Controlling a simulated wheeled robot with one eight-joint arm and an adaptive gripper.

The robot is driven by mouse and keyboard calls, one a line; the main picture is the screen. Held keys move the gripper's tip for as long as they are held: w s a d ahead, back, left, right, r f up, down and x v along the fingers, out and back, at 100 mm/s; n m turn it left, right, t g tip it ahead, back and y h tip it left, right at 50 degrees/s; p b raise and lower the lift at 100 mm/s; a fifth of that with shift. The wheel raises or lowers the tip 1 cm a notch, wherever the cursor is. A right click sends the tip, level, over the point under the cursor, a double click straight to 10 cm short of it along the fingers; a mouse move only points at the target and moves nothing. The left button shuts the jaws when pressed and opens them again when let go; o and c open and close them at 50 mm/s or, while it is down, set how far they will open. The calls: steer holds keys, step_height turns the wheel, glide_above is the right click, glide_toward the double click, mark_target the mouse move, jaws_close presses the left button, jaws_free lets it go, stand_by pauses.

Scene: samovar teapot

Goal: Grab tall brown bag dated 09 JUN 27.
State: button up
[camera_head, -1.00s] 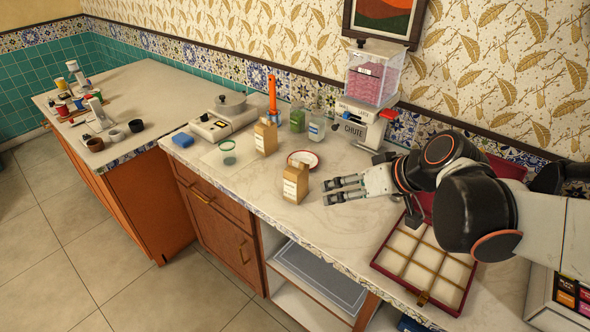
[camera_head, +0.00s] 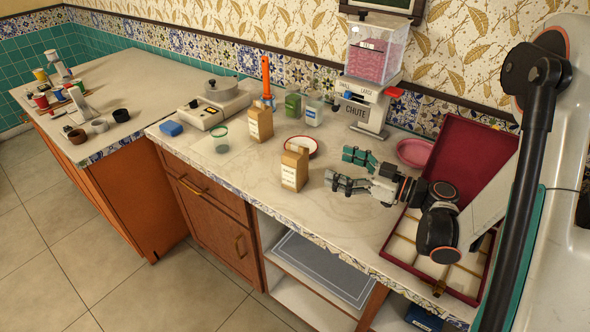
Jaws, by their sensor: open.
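Two tall brown bags with pale labels stand upright on the counter. The nearer bag (camera_head: 294,169) is just left of my gripper. The farther bag (camera_head: 259,123) stands behind and to the left, near the hot plate. The label dates are too small to read, so I cannot tell which is dated 09 JUN 27. My gripper (camera_head: 339,167) is open and empty, its fingers spread and pointing left toward the nearer bag. A gap of bare counter shows between the fingertips and that bag.
A red-rimmed dish (camera_head: 301,146) sits behind the nearer bag. The chute dispenser (camera_head: 361,107) stands at the back. An open compartment box (camera_head: 402,245) lies under my arm, with a pink dish (camera_head: 414,152) behind it. A glass (camera_head: 220,139) stands at left. The front counter is clear.

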mark_target(304, 150)
steer(key=p+x, duration=0.1)
steer(key=x, duration=0.3)
steer(key=p+x, duration=0.2)
steer(key=x, duration=0.3)
steer(key=shift+r, duration=0.2)
steer(key=x, duration=0.4)
steer(key=shift+w+a+r, duration=0.2)
steer(key=shift+w+a, duration=0.05)
steer(key=shift+a, duration=0.05)
steer(key=c, duration=1.6)
steer(key=shift+o, duration=0.2)
steer(key=shift+r, duration=0.15)
